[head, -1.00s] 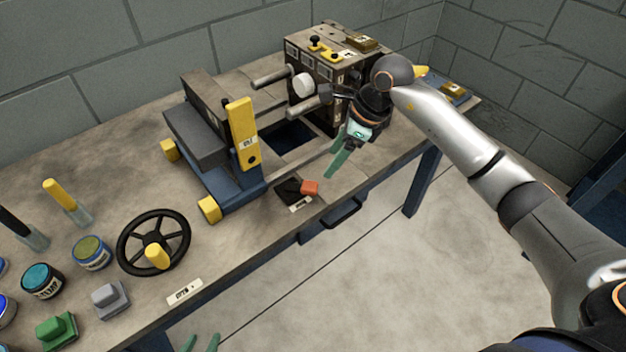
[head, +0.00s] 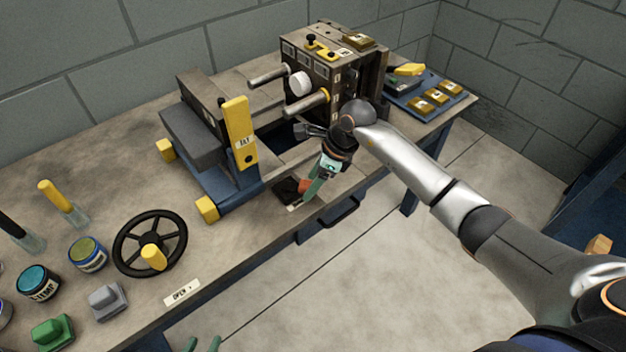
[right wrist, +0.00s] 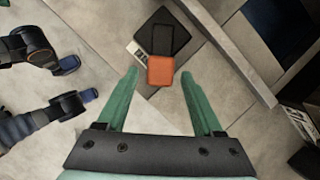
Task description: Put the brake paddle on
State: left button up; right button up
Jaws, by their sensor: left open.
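The brake paddle, an orange block (head: 304,185) on a black square base (head: 285,188), is at the table's front edge below the press frame. In the right wrist view the orange paddle (right wrist: 160,71) lies between and just beyond my fingertips, with the black base (right wrist: 165,33) behind it. My right gripper (head: 313,187) is over the paddle with its green fingers pointing down. The fingers are open on either side, with gaps showing to the orange block. I cannot tell how far the paddle is tilted. My left gripper (head: 202,344) is open and empty at the bottom edge, away from the table objects.
A blue frame with a yellow lever (head: 239,134) stands left of the paddle. A dark machine box (head: 330,75) with rods stands behind. A black handwheel (head: 150,243), paint tins, and an OPEN label (head: 182,293) lie to the left. A blue tray (head: 425,92) is at the right.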

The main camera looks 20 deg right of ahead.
grip_shut()
dwell(0.3)
